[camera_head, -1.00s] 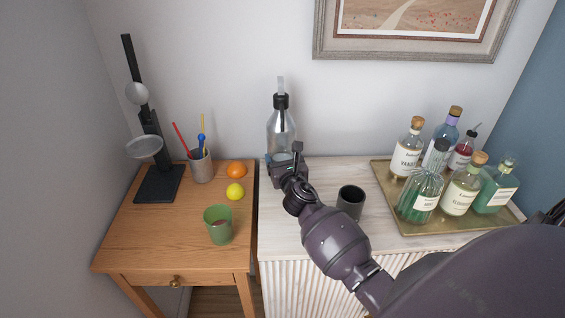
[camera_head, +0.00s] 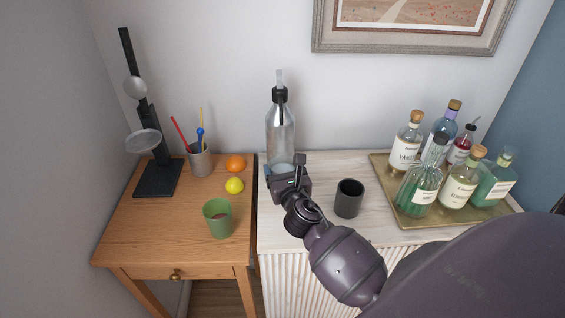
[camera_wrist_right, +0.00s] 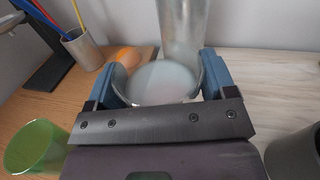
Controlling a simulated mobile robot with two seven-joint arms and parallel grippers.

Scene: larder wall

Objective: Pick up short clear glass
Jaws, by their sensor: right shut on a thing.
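The short clear glass (camera_wrist_right: 160,84) sits between the two blue fingers of my right gripper (camera_wrist_right: 165,85) in the right wrist view. The fingers press on its opposite sides, with its round rim facing up. In the head view my right gripper (camera_head: 282,175) is in front of the tall clear bottle, mostly hiding the glass. I cannot tell whether the glass touches the counter. My left gripper is not in view.
The tall bottle (camera_head: 281,130) stands right behind the glass. A dark cup (camera_head: 348,200) is to the right, near a brass tray (camera_head: 398,214) of bottles. A green cup (camera_head: 219,222), lemon (camera_head: 234,185) and orange (camera_head: 235,163) are on the wooden table to the left.

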